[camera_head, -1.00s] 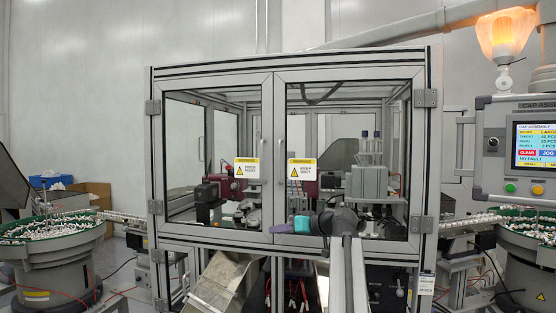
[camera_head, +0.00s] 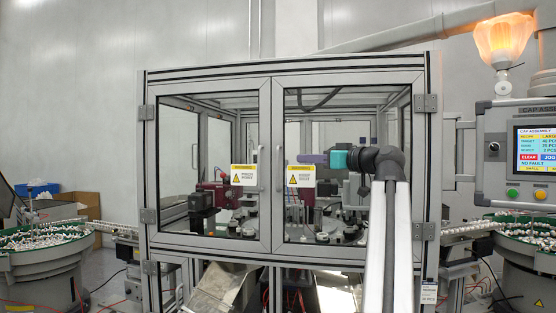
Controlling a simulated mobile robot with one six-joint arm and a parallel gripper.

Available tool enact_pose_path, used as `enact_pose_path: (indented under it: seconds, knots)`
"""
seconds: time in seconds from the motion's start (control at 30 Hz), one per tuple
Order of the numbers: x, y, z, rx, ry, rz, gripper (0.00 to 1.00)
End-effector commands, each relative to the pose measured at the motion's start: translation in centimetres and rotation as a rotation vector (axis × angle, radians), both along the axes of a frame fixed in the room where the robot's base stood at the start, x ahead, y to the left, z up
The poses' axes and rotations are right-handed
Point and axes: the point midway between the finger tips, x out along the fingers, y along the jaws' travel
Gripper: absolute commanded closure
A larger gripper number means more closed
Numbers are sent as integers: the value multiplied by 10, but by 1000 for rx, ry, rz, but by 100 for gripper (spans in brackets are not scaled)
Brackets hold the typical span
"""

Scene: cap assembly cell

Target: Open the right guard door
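The right guard door (camera_head: 348,81) is a grey-framed clear panel on the right half of the machine enclosure. It looks shut, its inner edge against the left guard door (camera_head: 210,84). Its hinges (camera_head: 426,103) are on the right side. A yellow warning label (camera_head: 301,176) is near its inner edge. My gripper (camera_head: 306,158), with a purple end and a teal part behind it, points left in front of this door, just above the label. Its fingers are too small to tell open from shut. I cannot tell if it touches the door.
A control panel (camera_head: 536,147) stands at the right, below a lit orange lamp (camera_head: 505,40). Green-rimmed feeder bowls of small parts stand at the left (camera_head: 45,262) and right (camera_head: 520,245). A metal chute (camera_head: 220,282) is below the doors. Fixtures show behind the glass.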

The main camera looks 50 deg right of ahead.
Motion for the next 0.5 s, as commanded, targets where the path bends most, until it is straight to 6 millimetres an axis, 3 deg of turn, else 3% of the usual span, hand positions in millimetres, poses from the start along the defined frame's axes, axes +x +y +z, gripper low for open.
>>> enact_pose_path:
  seconds: [0.27, 0.5]
  knots:
    - [2, -2, 0, 1, 1, -3, 83]
    - [22, -3, 1, 1, 1, -1, 83]
